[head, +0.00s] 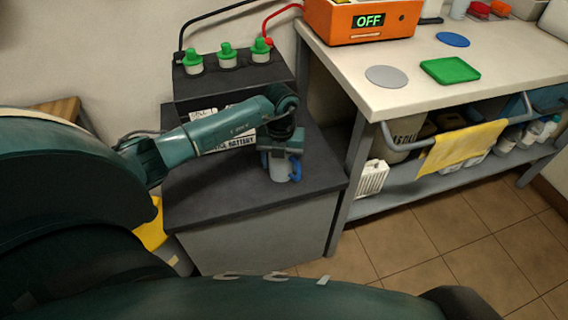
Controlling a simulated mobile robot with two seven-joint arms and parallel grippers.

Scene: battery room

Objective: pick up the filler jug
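The filler jug (279,173), a small pale jug with a blue handle (296,171), stands on the dark top of the low cabinet, in front of the battery. My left gripper (281,155) points down right over the jug and hides its upper part. The fingertips are too small and covered to tell whether they are open or shut, or whether they touch the jug. My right gripper is not in view.
A black battery (232,80) with green caps stands behind on the cabinet top (215,196). To the right, a white workbench (345,70) holds an orange charger (350,32) reading OFF and a green tray (450,70). A yellow cloth (462,145) hangs from its rail.

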